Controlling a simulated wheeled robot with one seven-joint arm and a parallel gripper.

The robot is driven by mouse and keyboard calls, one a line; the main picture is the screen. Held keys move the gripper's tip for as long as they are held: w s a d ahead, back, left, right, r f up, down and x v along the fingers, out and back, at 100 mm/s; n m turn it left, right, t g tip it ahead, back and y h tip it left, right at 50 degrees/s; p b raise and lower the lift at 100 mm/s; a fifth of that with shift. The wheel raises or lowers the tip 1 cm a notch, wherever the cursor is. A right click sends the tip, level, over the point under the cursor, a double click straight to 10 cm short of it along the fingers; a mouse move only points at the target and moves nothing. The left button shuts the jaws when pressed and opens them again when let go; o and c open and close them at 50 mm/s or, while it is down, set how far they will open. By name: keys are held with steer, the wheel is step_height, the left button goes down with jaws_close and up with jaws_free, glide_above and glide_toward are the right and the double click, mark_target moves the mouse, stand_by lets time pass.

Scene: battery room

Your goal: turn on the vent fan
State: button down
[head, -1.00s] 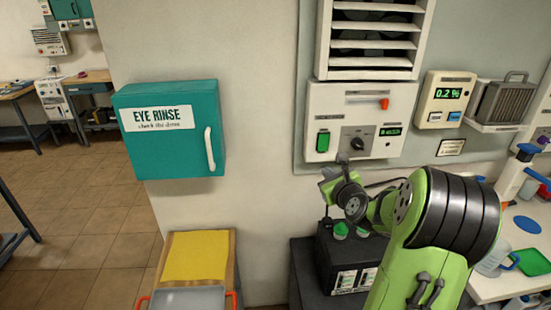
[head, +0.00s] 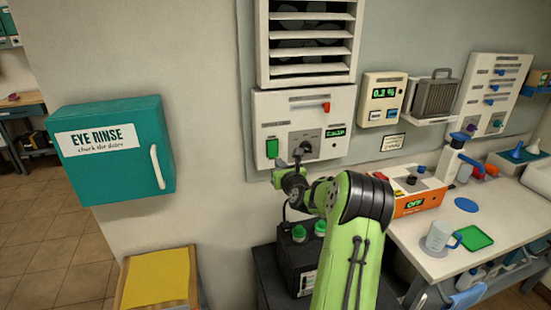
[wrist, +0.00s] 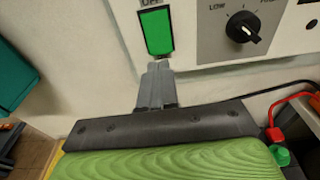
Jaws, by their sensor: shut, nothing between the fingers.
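The vent fan's white control panel (head: 301,125) is on the wall under a louvred vent (head: 306,43). It carries a green rocker switch (head: 272,148), a black knob (head: 305,146), a small lit display (head: 336,132) and a red-tipped slider (head: 326,107). My gripper (wrist: 157,80) is shut and empty. In the wrist view its fingertips are just below the green switch (wrist: 156,31), which has an "OFF" label above it. Whether they touch the panel I cannot tell. The knob (wrist: 243,27) is to the right, between LOW and a partly cut-off label.
A teal eye rinse cabinet (head: 113,150) hangs at left above a yellow-topped stand (head: 157,278). A black battery box (head: 299,262) with green caps stands below the panel. A bench (head: 430,258) at right holds an orange device, a jug and a green tray.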

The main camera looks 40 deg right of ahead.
mark_target(273, 155)
steer(key=x, duration=0.5)
steer(key=shift+w, duration=0.1)
